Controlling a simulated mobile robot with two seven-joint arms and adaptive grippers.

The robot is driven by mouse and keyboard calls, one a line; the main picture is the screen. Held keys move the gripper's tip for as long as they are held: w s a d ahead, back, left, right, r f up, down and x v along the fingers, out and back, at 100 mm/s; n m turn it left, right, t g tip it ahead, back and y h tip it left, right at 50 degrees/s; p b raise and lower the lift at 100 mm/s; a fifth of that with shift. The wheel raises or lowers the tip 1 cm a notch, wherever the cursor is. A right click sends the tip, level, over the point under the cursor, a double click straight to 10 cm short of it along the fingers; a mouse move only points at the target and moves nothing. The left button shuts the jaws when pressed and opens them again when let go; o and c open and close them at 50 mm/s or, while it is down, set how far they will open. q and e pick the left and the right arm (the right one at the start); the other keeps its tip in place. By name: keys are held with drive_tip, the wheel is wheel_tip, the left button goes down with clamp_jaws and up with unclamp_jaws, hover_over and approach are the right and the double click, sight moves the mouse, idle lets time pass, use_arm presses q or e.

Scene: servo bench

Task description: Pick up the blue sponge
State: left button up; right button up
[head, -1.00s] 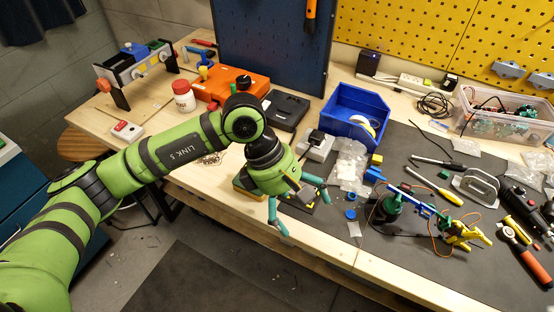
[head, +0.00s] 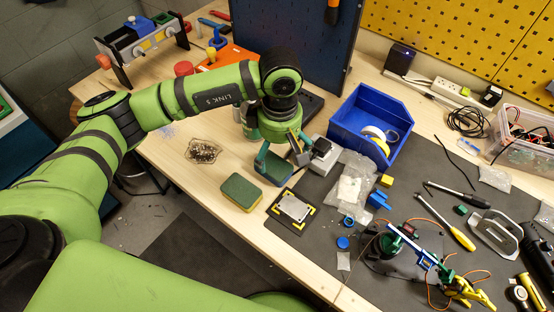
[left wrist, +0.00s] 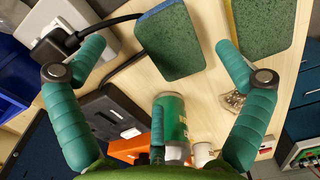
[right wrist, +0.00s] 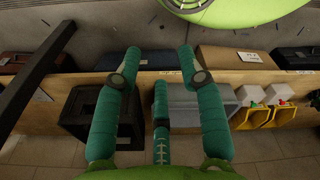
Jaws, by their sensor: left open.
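The blue sponge has a dark green scouring face and a blue side. It lies on the wooden bench beneath my left gripper in the head view (head: 274,174); it shows at the top centre of the left wrist view (left wrist: 172,42). My left gripper (head: 283,160) is open and empty, above the sponge's far side. In the left wrist view the sponge lies between and beyond the two fingertips (left wrist: 163,45), apart from both. My right gripper (right wrist: 158,51) is open and empty, away from the bench top.
A yellow sponge with a green face (head: 241,191) lies left of the blue one. A metal plate on a black mat (head: 292,208) is to the right. A green can (left wrist: 174,118) stands close by. A grey box with a black plug (head: 320,153) and a blue bin (head: 349,126) stand behind right.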

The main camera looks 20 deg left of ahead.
sight(277, 161)
use_arm(q)
drive_tip(key=f, duration=0.1)
drive_tip(key=f+p, duration=0.2)
drive_tip(key=shift+s+a+f, duration=0.2)
drive_tip(key=shift+a+f, duration=0.1)
drive_tip(key=shift+a, duration=0.05)
drive_tip(key=shift+w+f, duration=0.2)
drive_tip(key=shift+f, duration=0.4)
drive_tip(key=c, duration=0.7)
use_arm(e)
drive_tip(key=shift+s+a+r, duration=0.2)
drive_tip(key=shift+r, duration=0.45)
drive_tip(key=shift+s+a+r, duration=0.2)
drive_tip(key=shift+r, duration=0.45)
